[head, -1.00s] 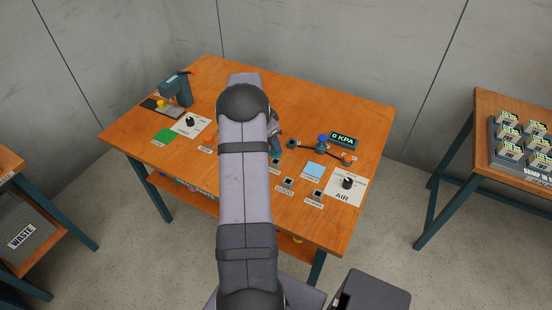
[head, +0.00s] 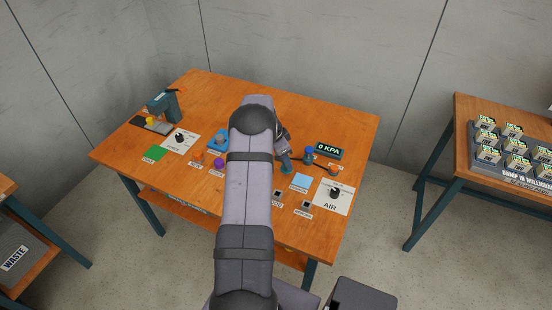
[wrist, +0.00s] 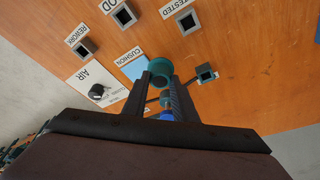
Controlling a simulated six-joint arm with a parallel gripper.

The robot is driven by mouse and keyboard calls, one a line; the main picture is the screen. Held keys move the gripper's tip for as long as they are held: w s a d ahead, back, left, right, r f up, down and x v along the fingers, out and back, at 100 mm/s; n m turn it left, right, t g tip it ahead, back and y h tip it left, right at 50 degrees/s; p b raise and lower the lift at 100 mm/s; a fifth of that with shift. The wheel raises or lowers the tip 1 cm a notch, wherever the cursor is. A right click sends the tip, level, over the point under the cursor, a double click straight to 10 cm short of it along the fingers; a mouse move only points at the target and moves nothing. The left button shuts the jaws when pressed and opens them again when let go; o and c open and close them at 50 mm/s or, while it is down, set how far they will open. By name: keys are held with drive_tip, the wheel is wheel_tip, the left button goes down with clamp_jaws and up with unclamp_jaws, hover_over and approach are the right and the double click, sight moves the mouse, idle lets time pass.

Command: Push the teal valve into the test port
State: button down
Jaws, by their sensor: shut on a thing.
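My gripper (wrist: 159,80) is shut on the teal valve (wrist: 155,70), whose round teal end shows just past the fingertips in the wrist view. In the head view the valve (head: 286,167) shows below my wrist, over the table's right half. A dark square socket (wrist: 206,73) stands just right of the fingers in the wrist view, with a thin bar running from it behind them. No label on it is readable, so I cannot tell whether it is the test port. A blue knob (head: 309,152) on a teal base stands along the bar. The valve's lower end is hidden.
The pressure display (head: 329,151) reads 0 KPA. Sockets labelled REWORK (wrist: 85,48) and TESTED (wrist: 188,21) stand nearby, with the blue cushion (head: 301,181) and AIR panel (head: 332,197).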

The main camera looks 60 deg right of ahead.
drive_tip(key=w+d+r+n+t, duration=0.3)
drive_tip(key=w+d+r+n, duration=0.2)
drive_tip(key=n, duration=0.6)
drive_tip(key=d+r+p, duration=0.1)
drive_tip(key=d, duration=0.1)
drive_tip(key=shift+w+d+r+h, duration=0.3)
drive_tip(key=shift+r, duration=0.1)
drive_tip(key=shift+f, duration=0.15)
drive_tip(key=shift+f+b, duration=2.05)
drive_tip(key=shift+f, duration=0.7)
drive_tip(key=shift+f+b, duration=1.45)
drive_tip(key=shift+f, duration=0.1)
idle(0.8)
drive_tip(key=c, duration=1.4)
unclamp_jaws()
drive_tip(key=shift+o, duration=0.2)
